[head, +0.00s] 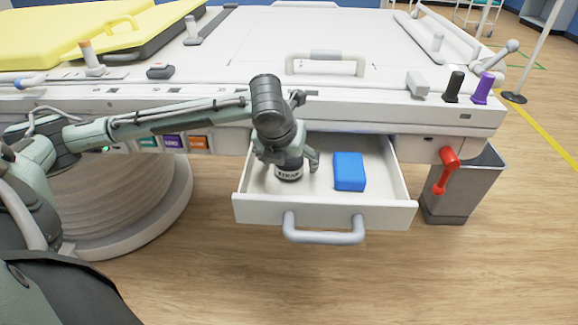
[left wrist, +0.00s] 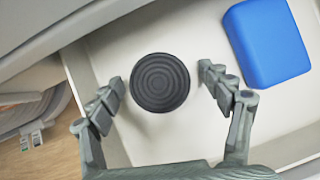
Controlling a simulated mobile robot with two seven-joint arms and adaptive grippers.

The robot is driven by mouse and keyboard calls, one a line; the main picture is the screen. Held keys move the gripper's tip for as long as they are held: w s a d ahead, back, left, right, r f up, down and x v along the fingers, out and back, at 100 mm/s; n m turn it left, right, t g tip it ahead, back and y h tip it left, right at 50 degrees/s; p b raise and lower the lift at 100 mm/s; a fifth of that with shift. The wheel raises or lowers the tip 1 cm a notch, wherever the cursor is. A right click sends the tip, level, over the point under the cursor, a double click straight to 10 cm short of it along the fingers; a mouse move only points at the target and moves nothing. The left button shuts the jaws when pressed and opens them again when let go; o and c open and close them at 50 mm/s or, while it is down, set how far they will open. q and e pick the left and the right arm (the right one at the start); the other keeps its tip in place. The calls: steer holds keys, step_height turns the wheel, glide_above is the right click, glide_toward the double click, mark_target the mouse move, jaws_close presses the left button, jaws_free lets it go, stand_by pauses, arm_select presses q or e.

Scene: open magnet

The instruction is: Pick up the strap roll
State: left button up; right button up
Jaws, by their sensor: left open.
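The strap roll (left wrist: 160,82) is a dark, round roll with ringed grooves on top, standing in the open drawer (head: 325,212). My left gripper, which also shows in the left wrist view (left wrist: 162,85), is open and points down over the roll. Its fingers are on either side of the roll, with visible gaps in the wrist view. My right gripper is in neither view.
A blue block (head: 349,171) lies in the drawer to the right of the roll. The drawer's walls stand around both, and the white machine top (head: 250,60) overhangs its back. A red lever (head: 446,168) and a metal box (head: 465,190) are right of the drawer.

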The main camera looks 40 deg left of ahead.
arm_select(q)
steer(key=shift+w+f, duration=0.1)
steer(key=c, duration=1.2)
steer(key=shift+c, duration=0.2)
